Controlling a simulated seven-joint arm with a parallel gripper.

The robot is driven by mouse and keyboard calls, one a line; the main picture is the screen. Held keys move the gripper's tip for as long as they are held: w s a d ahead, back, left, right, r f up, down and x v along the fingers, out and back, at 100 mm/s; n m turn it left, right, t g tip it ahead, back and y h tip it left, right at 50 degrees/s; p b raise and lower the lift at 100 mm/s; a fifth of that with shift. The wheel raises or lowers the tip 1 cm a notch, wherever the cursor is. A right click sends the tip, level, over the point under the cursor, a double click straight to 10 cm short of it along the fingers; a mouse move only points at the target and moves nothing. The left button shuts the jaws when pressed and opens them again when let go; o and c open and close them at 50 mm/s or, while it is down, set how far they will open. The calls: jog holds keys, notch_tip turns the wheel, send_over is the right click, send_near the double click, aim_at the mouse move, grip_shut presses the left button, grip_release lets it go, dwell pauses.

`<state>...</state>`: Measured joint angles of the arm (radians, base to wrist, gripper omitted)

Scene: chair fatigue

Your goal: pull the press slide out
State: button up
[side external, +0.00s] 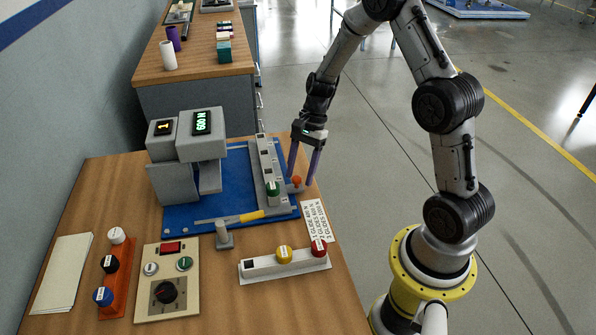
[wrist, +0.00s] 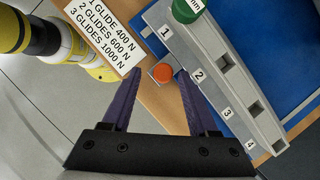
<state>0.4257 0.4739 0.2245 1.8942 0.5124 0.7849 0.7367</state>
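A small orange-red knob (side external: 297,180) on a grey block sits at the right edge of the long grey rail (side external: 264,158); it looks like the slide's handle. The knob also shows in the wrist view (wrist: 162,73), beside slots 1 and 2. My gripper (side external: 301,182) points down with its two purple fingers apart, one on each side of the knob. In the wrist view my gripper (wrist: 159,76) shows gaps between the knob and both fingers. A green round piece (side external: 272,188) stands at the rail's near end. The grey press (side external: 172,183) has displays reading 1 and 600 N.
A blue mat (side external: 180,220) lies under the press and rail, with a yellow-handled tool (side external: 250,216) on it. A printed card (side external: 317,221) lies right of the mat. A grey bar (side external: 258,269) with yellow and red pieces stands in front.

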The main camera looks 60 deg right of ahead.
jog(key=shift+a, duration=0.1)
jog(key=v, duration=1.4)
jog(key=shift+f, duration=0.1)
